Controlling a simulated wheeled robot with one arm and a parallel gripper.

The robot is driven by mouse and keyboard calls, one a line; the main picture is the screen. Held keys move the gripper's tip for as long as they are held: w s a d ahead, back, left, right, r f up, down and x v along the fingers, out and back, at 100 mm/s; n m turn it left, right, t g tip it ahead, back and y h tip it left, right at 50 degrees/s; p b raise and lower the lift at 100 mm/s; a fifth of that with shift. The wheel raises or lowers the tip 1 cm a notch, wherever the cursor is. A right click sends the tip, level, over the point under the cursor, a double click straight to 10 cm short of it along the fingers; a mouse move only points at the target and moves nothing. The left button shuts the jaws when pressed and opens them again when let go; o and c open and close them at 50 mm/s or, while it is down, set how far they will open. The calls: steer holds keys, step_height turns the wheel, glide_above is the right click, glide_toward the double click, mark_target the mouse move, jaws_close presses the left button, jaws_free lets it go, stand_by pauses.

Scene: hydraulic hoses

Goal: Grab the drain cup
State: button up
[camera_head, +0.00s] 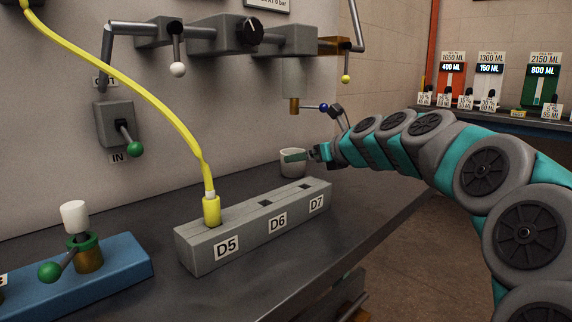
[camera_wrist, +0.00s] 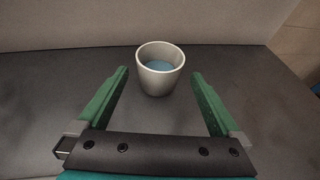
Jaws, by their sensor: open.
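The drain cup (camera_head: 292,168) is a small whitish cup standing upright on the dark bench, behind the right end of the grey block. In the wrist view the cup (camera_wrist: 160,84) holds some blue liquid. My gripper (camera_head: 305,155) is at the cup in the head view, one green finger showing in front of the cup's upper part. In the wrist view my gripper (camera_wrist: 161,76) is open, with a green finger on each side. The cup lies just ahead of and between the fingertips, with a gap on both sides. The gripper holds nothing.
A grey block (camera_head: 255,231) labelled D5, D6 and D7 stands in front of the cup, with a yellow hose (camera_head: 150,82) plugged in at D5. A valve pipe with a brass outlet (camera_head: 294,104) hangs above the cup. The wall (camera_head: 230,120) is close behind.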

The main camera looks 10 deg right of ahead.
steer(key=x, duration=0.6)
steer(key=shift+w, duration=0.25)
steer(key=shift+a, duration=0.1)
steer(key=c, duration=1.3)
steer(key=shift+o, duration=0.2)
steer(key=shift+r, duration=0.1)
